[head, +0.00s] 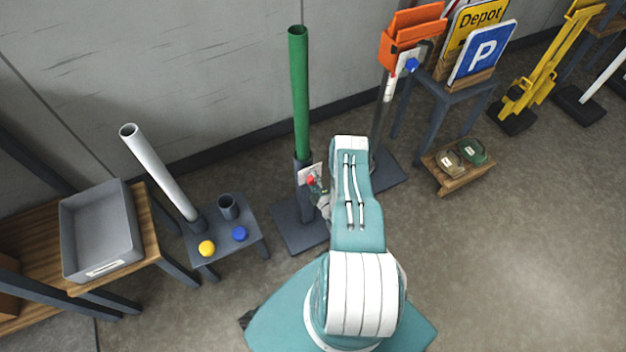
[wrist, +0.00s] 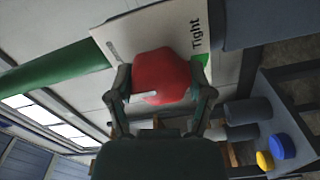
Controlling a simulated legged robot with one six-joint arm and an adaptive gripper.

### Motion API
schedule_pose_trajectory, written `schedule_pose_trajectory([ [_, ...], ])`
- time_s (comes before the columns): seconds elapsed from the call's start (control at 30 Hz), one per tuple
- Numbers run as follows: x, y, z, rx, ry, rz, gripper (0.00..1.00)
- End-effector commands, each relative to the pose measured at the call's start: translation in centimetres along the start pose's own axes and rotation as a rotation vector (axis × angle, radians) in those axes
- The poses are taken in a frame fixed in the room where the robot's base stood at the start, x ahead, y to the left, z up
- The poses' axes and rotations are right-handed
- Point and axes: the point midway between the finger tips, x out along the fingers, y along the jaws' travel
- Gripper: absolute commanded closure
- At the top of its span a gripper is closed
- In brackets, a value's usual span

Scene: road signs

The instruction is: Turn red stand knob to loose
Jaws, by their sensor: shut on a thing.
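The red knob (wrist: 160,76) sits on a white label plate (wrist: 195,36) that reads "Tight" beside a green mark. A short white pointer line shows on the knob's lower left. My gripper (wrist: 160,92) has one finger on each side of the knob and is shut on it. In the head view the knob (head: 311,180) is a small red spot on the stand (head: 302,225), under the upright green pole (head: 299,95). My gripper (head: 322,190) reaches it from the right, partly hidden by my arm.
A low grey table (head: 225,245) with a tilted white pole (head: 160,175), a yellow knob (head: 207,248) and a blue knob (head: 240,234) stands left. A second stand with an orange holder (head: 410,40) is right of the green pole.

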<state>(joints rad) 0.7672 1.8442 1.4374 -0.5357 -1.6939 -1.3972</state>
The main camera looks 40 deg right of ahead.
Motion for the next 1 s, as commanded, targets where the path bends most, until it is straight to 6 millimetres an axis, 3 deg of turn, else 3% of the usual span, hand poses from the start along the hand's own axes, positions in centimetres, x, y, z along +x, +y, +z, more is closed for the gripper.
schedule_pose_trajectory([
  [0.17, -0.5, -0.6, -0.1, 0.006, -0.006, -0.017, 0.80],
  [0.2, -0.5, -0.6, -0.1, 0.006, -0.005, -0.017, 0.19],
  [0.23, -0.5, -0.6, -0.1, 0.006, -0.005, -0.018, 0.06],
  [0.27, -0.5, -0.6, -0.1, 0.006, -0.005, -0.017, 0.00],
  [0.8, -0.2, -0.2, 0.0, 0.003, -0.002, -0.005, 0.00],
  [1.0, -2.5, -0.2, 0.1, 0.005, -0.005, -0.007, 0.00],
])
